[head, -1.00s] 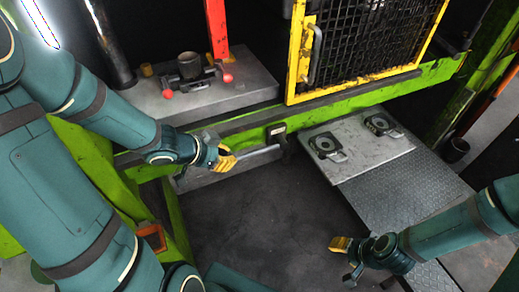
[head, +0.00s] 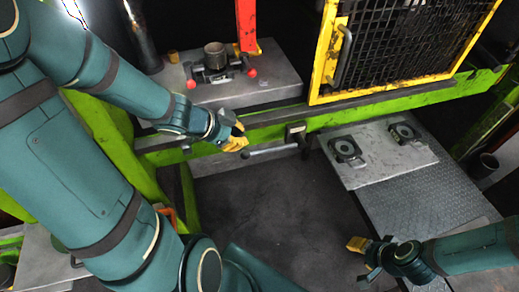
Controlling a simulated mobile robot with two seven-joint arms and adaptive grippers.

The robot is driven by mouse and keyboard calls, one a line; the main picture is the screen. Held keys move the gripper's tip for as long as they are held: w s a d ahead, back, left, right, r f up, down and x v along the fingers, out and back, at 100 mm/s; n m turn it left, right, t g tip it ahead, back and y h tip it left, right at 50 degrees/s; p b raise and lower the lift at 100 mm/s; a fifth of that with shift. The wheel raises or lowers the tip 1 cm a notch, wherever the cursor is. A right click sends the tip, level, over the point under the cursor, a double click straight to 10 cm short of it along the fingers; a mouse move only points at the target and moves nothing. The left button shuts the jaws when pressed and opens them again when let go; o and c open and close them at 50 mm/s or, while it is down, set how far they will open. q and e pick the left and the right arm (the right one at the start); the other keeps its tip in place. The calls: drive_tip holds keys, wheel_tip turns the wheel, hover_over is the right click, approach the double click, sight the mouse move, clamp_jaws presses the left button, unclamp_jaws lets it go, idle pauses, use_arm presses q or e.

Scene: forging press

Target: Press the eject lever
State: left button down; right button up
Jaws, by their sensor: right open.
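A grey bar-shaped lever (head: 272,151) sticks out to the left from a dark bracket (head: 296,130) on the green press frame; I take it to be the eject lever. My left gripper (head: 236,138), with yellow fingertips, is just above and left of the lever's free end. Whether it touches the lever or is open cannot be made out. My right gripper (head: 363,259) is open and empty, low at the right, well away from the lever.
A grey plate (head: 260,90) holds a round die and red-knobbed handles. A yellow-framed mesh guard (head: 321,75) stands right of it. Dark floor (head: 280,210) below the lever is clear.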

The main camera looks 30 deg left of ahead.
use_arm(q)
hover_over(260, 151)
drive_tip(key=s, duration=0.3)
wheel_tip(260, 151, down, 5)
drive_tip(key=f+b, duration=0.1)
drive_tip(key=f, duration=0.1)
drive_tip(key=w+f+b, duration=0.1)
drive_tip(key=f, duration=0.1)
drive_tip(key=f+b, duration=0.1)
drive_tip(key=f, duration=0.1)
drive_tip(key=shift+w+d, duration=0.25)
drive_tip(key=shift+d, duration=0.1)
drive_tip(key=shift+w, duration=0.1)
